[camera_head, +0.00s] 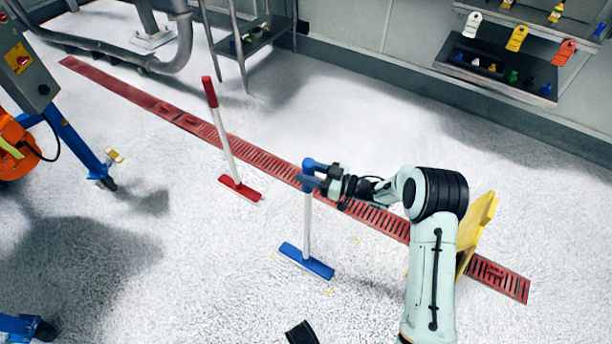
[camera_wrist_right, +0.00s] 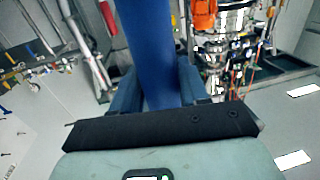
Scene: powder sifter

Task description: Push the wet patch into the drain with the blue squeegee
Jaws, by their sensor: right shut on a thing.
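The blue squeegee (camera_head: 306,262) stands nearly upright, its blue head on the speckled pale floor just on the near side of the drain. My right gripper (camera_head: 311,181) is shut on the blue upper end of its handle. The blue handle (camera_wrist_right: 150,50) fills the middle of the right wrist view, between the fingers. The drain (camera_head: 258,157) is a long red grating running diagonally from upper left to lower right, partly hidden by my right arm. I cannot clearly pick out the wet patch from the floor's shading.
A red squeegee (camera_head: 240,188) stands left of the blue one. A yellow board (camera_head: 482,222) stands behind my right arm, by the drain. Small yellow bits lie near the blue head. A blue-legged machine (camera_head: 75,140) is at left; racks (camera_head: 490,75) line the back wall.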

